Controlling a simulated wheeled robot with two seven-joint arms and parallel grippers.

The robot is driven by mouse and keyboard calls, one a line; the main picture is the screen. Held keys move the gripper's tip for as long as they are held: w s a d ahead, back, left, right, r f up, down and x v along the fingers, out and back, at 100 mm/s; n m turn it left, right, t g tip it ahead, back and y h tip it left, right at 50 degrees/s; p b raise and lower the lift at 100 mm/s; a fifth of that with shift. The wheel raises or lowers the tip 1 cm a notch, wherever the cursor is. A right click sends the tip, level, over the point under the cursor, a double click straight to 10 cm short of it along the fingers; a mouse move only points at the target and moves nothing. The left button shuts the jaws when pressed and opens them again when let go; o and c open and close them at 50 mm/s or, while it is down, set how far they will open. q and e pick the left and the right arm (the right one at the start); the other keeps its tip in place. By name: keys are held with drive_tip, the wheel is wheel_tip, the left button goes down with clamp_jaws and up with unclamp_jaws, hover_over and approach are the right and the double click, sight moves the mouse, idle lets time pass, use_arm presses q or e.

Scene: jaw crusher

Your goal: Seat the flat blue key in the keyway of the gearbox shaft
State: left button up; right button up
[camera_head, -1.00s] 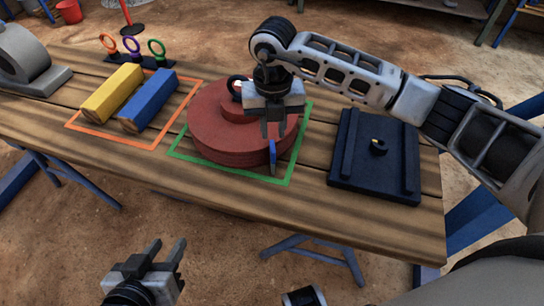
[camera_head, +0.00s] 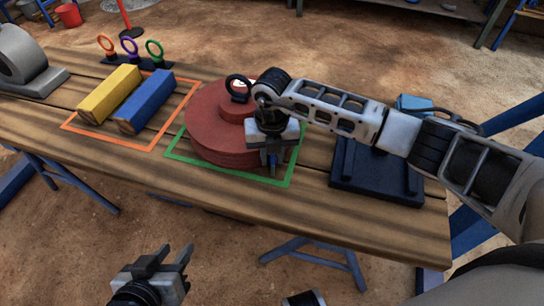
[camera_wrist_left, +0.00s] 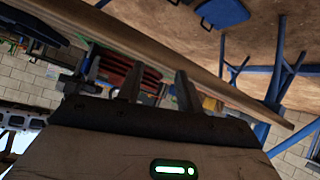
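My right gripper (camera_head: 272,168) is at the front right side of the round red housing (camera_head: 212,135), with its fingers pointing down. A small blue piece, the key (camera_head: 272,160), shows between its fingers, mostly hidden by them. I cannot tell whether the key touches the red housing. The gearbox shaft and its keyway cannot be made out. My left gripper (camera_head: 172,257) is open and empty, low in front of the table. Its spread fingers also show in the left wrist view (camera_wrist_left: 157,88).
The red housing stands inside a green square outline (camera_head: 235,178) on the wooden table (camera_head: 330,225). Yellow (camera_head: 110,95) and blue (camera_head: 146,102) blocks lie in an orange outline at left. A dark plate (camera_head: 375,185) lies at right, partly under my right arm.

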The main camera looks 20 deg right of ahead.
clamp_jaws()
drive_tip(key=shift+r, duration=0.15)
